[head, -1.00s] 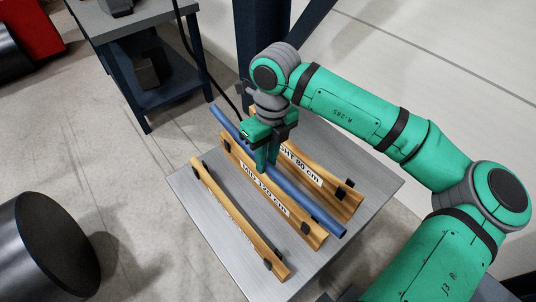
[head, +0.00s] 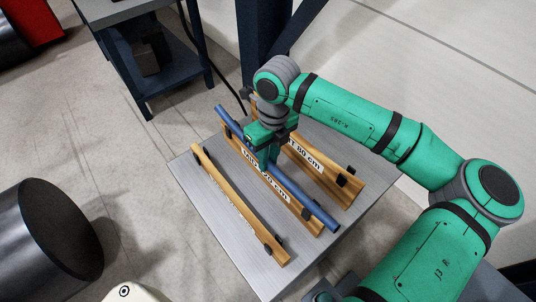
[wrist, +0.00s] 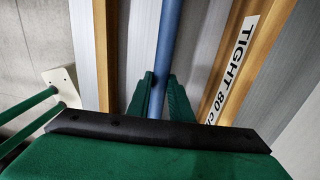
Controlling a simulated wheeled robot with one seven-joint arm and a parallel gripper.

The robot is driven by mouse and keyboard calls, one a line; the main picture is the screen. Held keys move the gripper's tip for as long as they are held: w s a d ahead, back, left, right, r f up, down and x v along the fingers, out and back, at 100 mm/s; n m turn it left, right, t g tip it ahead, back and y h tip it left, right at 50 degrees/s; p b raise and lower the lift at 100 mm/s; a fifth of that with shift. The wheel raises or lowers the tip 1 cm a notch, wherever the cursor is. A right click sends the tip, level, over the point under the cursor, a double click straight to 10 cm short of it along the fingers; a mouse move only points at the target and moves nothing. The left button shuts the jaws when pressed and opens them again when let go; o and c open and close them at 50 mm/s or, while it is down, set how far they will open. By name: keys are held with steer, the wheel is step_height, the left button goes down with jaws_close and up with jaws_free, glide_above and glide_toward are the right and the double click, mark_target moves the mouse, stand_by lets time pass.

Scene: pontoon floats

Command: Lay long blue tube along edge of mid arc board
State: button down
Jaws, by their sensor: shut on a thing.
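The long blue tube (head: 318,212) slants from upper left to lower right in the head view. My gripper (head: 270,160) is shut on it near its middle. In the wrist view the tube (wrist: 168,40) runs between my two fingers (wrist: 160,92). The mid arc board (head: 306,224), labelled "MID 120 cm", lies directly under or beside the tube, nearly parallel to it. The tube covers part of the board's upper right side. I cannot tell whether they touch. My gripper hides the middle of both.
The tight board (head: 335,185), labelled 80 cm, stands to the right with black clips. Another wooden board (head: 235,203) stands to the left. All are on a grey table (head: 210,215). Bare table shows between the boards.

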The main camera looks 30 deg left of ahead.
stand_by(0.3)
steer(key=c, duration=1.5)
jaws_free()
steer(key=shift+a+r, duration=0.1)
steer(key=shift+r, duration=0.15)
steer(key=r, duration=1)
steer(key=shift+w+d+r, duration=0.1)
steer(key=shift+w+d, duration=0.15)
steer(key=shift+w, duration=0.15)
steer(key=shift+w, duration=0.1)
